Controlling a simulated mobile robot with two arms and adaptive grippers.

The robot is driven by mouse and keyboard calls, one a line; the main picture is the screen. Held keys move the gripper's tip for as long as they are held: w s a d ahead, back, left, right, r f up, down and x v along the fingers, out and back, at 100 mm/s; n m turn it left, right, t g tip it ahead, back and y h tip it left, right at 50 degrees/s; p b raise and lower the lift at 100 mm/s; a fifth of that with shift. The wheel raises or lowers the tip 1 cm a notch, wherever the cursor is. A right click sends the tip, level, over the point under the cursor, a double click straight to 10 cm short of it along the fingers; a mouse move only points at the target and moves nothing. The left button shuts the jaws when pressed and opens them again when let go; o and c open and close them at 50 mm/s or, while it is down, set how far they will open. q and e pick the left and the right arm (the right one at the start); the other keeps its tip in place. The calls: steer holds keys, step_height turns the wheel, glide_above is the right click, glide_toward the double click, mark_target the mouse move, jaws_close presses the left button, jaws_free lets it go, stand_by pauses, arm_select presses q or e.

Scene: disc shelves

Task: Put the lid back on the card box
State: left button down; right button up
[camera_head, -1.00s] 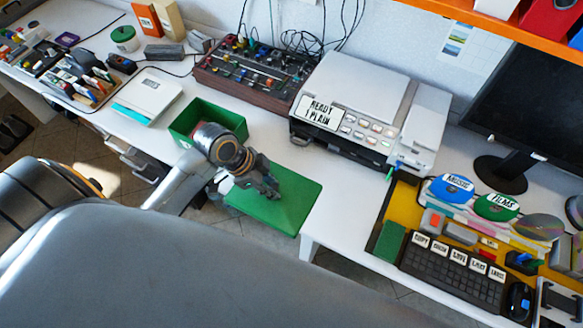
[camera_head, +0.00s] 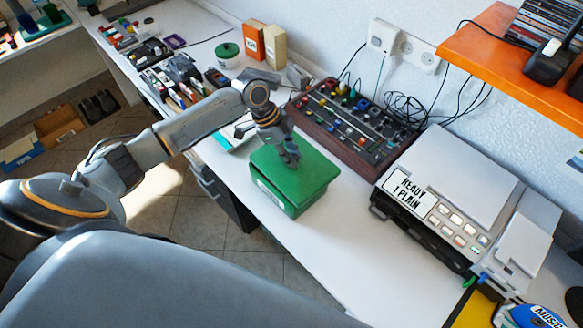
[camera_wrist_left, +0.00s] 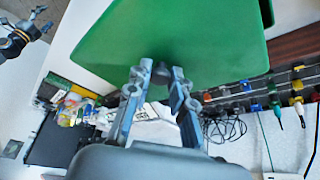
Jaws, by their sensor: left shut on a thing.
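I cannot tell whether the lid is fully seated or just above the rim.
A mixer board (camera_head: 350,125) stands behind the box, and a printer (camera_head: 450,200) is to the right. A notebook (camera_head: 240,132) and small items lie to the left. The white desk (camera_head: 310,245) is clear in front of the printer.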

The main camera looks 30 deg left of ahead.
arm_select(q)
steer(key=shift+w+a+r, duration=0.1)
steer(key=shift+w+a, duration=0.2)
steer(key=shift+a, duration=0.3)
steer(key=shift+w+a+r, duration=0.1)
steer(key=shift+w+a, duration=0.2)
steer(key=shift+a, duration=0.35)
steer(key=shift+f+b, duration=0.7)
steer(key=shift+b, duration=0.1)
step_height(320, 180, down, 3)
steer(key=shift+r+b, duration=0.2)
steer(key=shift+b, duration=1.05)
steer(key=shift+f+b, duration=0.6)
steer(key=shift+f, duration=0.55)
arm_select(e)
steer(key=f, duration=0.3)
steer(key=s+f, duration=0.1)
steer(key=f, duration=0.1)
steer(key=shift+d+f, duration=0.25)
arm_select(q)
steer(key=shift+r+p, duration=0.1)
steer(key=shift+p, duration=0.35)
arm_select(e)
steer(key=shift+s+d+r, duration=0.1)
steer(key=shift+d+r, duration=0.1)
steer(key=shift+r, duration=0.25)
arm_select(q)
steer(key=shift+f, duration=0.2)
arm_select(e)
steer(key=shift+a+r, duration=0.15)
